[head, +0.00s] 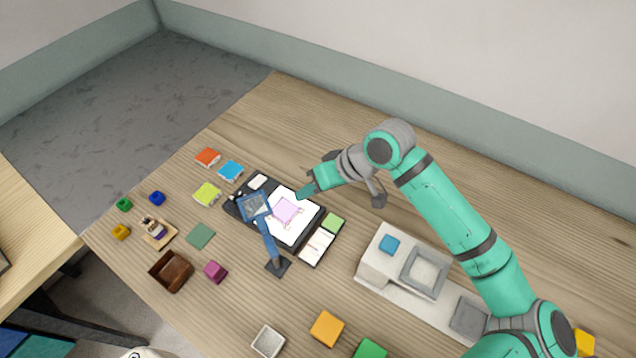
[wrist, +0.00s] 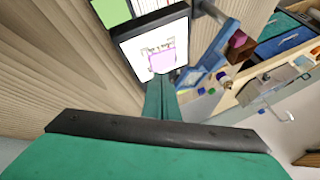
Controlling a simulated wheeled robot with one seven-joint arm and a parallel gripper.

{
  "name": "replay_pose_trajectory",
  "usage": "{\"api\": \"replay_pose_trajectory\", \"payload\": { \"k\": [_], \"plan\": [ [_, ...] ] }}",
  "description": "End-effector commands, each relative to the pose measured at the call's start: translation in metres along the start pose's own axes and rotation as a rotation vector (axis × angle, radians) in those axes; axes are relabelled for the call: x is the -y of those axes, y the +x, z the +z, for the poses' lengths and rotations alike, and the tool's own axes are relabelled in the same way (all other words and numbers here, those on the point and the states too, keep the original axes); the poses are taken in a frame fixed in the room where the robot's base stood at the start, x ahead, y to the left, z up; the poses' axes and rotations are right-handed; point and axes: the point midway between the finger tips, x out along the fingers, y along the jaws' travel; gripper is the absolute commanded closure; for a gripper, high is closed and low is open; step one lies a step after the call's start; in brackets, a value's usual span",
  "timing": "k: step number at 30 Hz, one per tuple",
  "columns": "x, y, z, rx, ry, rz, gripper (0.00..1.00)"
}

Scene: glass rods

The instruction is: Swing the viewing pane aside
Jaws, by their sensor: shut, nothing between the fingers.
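The viewing pane (head: 255,206) is a small see-through plate in a blue frame. It sits on a blue arm (head: 268,243) that rises from a dark foot (head: 278,266). In the head view the pane overlaps the left part of a black tray (head: 299,257) with a white sheet and a pink-purple square (head: 288,210). My gripper (head: 303,194) is shut and empty, to the right of the pane and apart from it in the picture. In the wrist view my shut fingers (wrist: 161,92) point at the white sheet, with the blue arm (wrist: 212,68) to their right.
Orange, blue and lime blocks lie left of the tray. A brown box (head: 171,271), a magenta block (head: 215,271) and a green square (head: 200,236) lie at the front left. A pale stepped stand (head: 376,268) is at the right. Bare wood lies behind the tray.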

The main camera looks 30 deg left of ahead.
Motion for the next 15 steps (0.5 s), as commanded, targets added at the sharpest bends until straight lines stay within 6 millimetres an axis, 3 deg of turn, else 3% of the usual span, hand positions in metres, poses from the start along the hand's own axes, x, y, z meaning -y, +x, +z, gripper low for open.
{"api": "replay_pose_trajectory", "payload": {
  "k": [4,15],
  "plan": [
    [-0.001,0.027,0.002,0.001,0.002,0.0,1.0],
    [0.031,0.043,0.002,-0.002,0.005,0.003,1.0]
  ]
}}
